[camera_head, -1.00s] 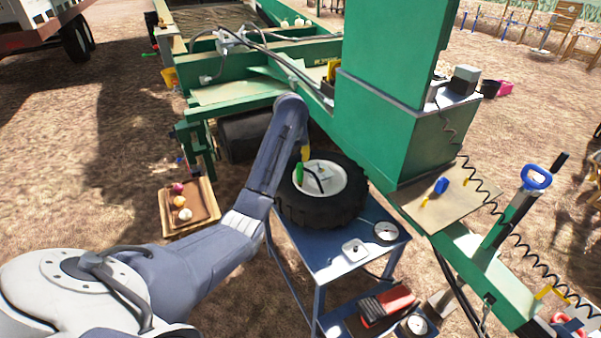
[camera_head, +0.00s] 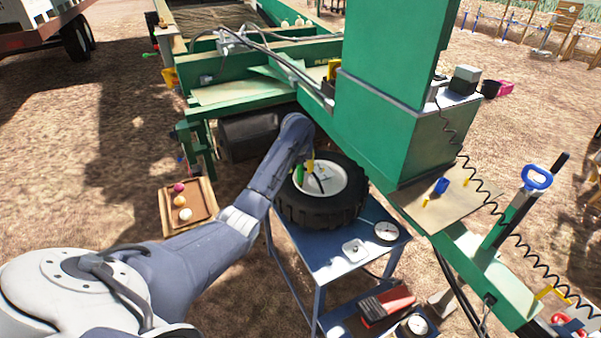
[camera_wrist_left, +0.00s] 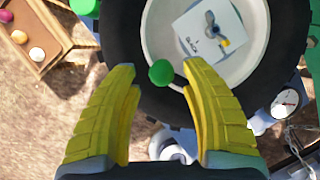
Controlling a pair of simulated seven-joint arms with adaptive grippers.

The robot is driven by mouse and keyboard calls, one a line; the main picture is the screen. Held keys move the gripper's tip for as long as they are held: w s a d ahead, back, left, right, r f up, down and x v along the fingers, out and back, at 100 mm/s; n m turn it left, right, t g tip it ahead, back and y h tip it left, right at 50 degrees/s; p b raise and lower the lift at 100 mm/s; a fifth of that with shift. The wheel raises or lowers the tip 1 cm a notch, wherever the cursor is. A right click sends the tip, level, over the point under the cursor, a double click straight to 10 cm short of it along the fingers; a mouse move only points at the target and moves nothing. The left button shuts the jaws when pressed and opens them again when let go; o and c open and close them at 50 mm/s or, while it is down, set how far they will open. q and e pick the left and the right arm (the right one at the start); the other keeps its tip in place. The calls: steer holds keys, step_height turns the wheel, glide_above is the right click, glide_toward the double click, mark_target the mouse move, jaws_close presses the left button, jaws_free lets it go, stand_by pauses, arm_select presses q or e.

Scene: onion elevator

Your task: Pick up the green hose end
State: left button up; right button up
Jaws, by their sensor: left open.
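My left gripper (camera_wrist_left: 160,78) is open and empty over the wheel; in the head view only a bit of yellow finger (camera_head: 310,165) shows by the hose end. Whether the fingertips are level with the knob is hard to tell. My right gripper is not in view.
The wheel lies on a blue cart (camera_head: 330,262) with gauges on it. A picture card (camera_wrist_left: 208,32) lies on the hub. A wooden crate (camera_head: 168,218) with onions stands on the ground at left. The green machine (camera_head: 385,130) rises close behind and to the right.

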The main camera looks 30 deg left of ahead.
mark_target(301, 173)
arm_select(q)
steer(key=shift+w+x, duration=0.1)
steer(key=shift+x, duration=1.5)
steer(key=shift+w+x, duration=0.15)
steer(key=shift+x, duration=1.4)
steer(key=shift+c, duration=0.2)
jaws_close()
